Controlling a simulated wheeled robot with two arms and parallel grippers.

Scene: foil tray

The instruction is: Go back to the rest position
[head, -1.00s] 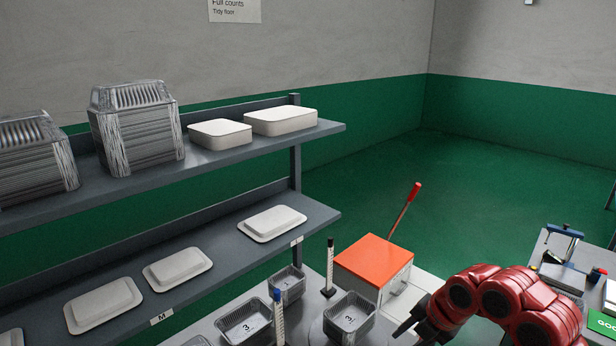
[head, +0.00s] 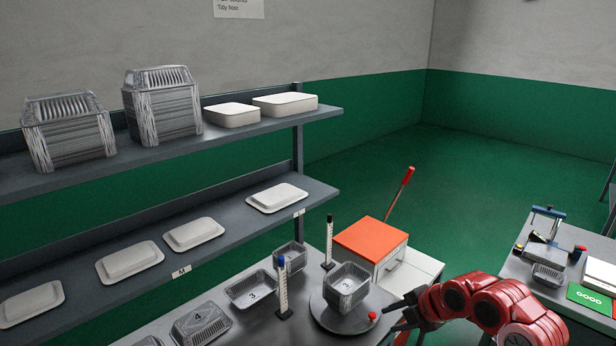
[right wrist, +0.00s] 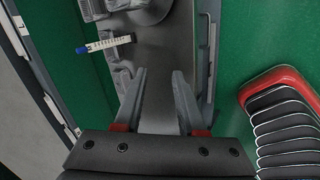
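My red right arm comes in at the lower right of the head view, and its dark gripper (head: 397,312) is beside the round turntable (head: 328,317). In the right wrist view the two fingers (right wrist: 158,82) stand apart with nothing between them, over the grey bench. A foil tray (head: 347,284) sits on the turntable, to the left of the gripper and apart from it. Other foil trays marked 3 (head: 254,290) and 4 (head: 199,325) rest on the bench. My left gripper is not in view.
A shelf rack (head: 240,129) with foil stacks and white lids stands at the left. Upright rulers (head: 283,291) rise from the bench. An orange-topped cabinet (head: 370,239) stands behind. A second table (head: 571,300) with a green GOOD sign is at the right.

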